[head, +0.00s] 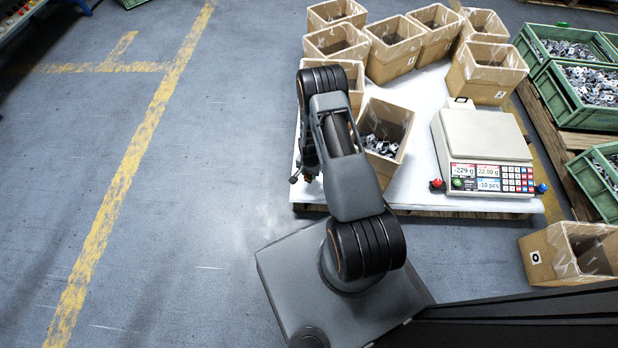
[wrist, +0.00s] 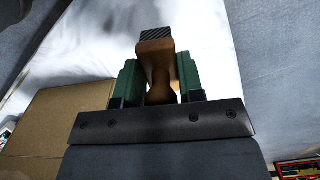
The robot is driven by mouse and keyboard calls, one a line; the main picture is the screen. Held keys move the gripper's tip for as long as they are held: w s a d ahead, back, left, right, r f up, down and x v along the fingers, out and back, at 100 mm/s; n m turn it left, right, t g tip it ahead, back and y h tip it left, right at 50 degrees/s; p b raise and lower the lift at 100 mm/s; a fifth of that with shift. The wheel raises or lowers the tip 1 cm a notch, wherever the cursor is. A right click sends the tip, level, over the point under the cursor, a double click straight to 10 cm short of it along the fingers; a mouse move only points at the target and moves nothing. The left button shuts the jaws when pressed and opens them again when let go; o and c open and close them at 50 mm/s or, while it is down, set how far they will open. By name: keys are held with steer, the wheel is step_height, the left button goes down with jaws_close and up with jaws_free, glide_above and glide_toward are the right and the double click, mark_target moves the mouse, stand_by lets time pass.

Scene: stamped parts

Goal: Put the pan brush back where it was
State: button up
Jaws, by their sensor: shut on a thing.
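The pan brush (wrist: 158,72) shows in the wrist view, with a tan wooden handle and a dark bristle end at the top. My gripper (wrist: 157,88) is shut on its handle, with a green finger on either side. The brush is over or near the white table top (wrist: 205,55); I cannot tell whether it touches it.
A cardboard box with metal parts (head: 383,135) stands just right of my arm, and a box wall (wrist: 60,125) fills the lower left of the wrist view. Several empty boxes (head: 395,55) line the table's back. Green crates of parts (head: 585,85) stand at right. The left floor is clear.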

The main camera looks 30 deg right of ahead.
mark_target(309, 175)
steer(key=shift+w+f+b, duration=0.3)
steer(key=shift+w+f, duration=0.1)
steer(key=shift+f, duration=0.2)
steer(key=shift+f+b, duration=0.85)
steer(key=shift+f, duration=0.5)
steer(key=shift+f, duration=0.15)
steer(key=o, duration=0.8)
steer(key=shift+o, duration=0.2)
